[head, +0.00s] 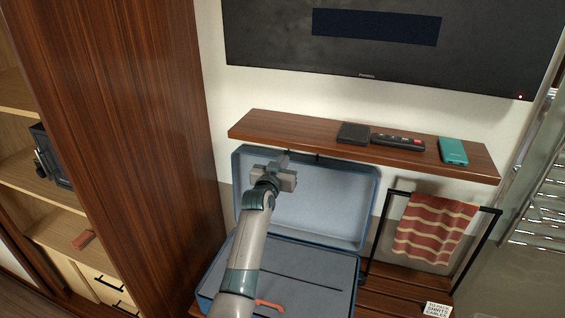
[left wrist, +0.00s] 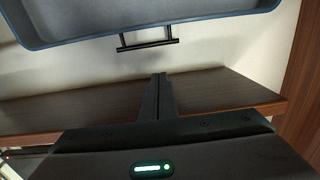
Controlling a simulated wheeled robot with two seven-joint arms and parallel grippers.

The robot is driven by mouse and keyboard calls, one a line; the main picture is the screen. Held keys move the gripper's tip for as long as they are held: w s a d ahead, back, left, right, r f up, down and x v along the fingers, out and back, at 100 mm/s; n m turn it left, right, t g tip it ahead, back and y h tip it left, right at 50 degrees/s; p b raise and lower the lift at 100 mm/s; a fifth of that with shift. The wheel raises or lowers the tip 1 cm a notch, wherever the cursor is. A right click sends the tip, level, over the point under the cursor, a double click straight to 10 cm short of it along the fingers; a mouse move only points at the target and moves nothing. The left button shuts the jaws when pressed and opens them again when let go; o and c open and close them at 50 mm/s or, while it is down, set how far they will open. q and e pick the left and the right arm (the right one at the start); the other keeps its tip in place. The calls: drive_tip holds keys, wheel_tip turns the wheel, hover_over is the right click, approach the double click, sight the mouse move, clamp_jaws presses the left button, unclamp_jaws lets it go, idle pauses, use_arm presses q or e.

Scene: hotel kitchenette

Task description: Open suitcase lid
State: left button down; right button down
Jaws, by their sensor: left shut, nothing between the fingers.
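The blue suitcase stands below the wall shelf. Its lid (head: 335,205) is raised and stands steeply up behind the base (head: 325,297), with its grey inside facing me. In the left wrist view the lid (left wrist: 70,25) fills the top, with a dark bar handle (left wrist: 146,40) at its edge. My left gripper (head: 284,160) is in front of the lid's upper edge, left of its middle. Its fingers (left wrist: 161,95) are shut with nothing between them, apart from the handle. My arm hides part of the lid and base. My right gripper is not in view.
The wooden shelf (head: 300,137) is just above the lid and holds a black box (head: 353,133), a remote (head: 398,142) and a teal device (head: 453,151). A rack with a striped towel (head: 432,228) stands right. A tall wooden panel (head: 120,130) is left.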

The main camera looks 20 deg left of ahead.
use_arm(q)
drive_tip(key=shift+s+r+b, duration=0.15)
drive_tip(key=shift+s+r, duration=0.15)
drive_tip(key=shift+s, duration=0.5)
drive_tip(key=shift+s+r+b, duration=0.15)
drive_tip(key=shift+s+r, duration=0.1)
drive_tip(key=shift+s, duration=0.5)
drive_tip(key=shift+f, duration=0.1)
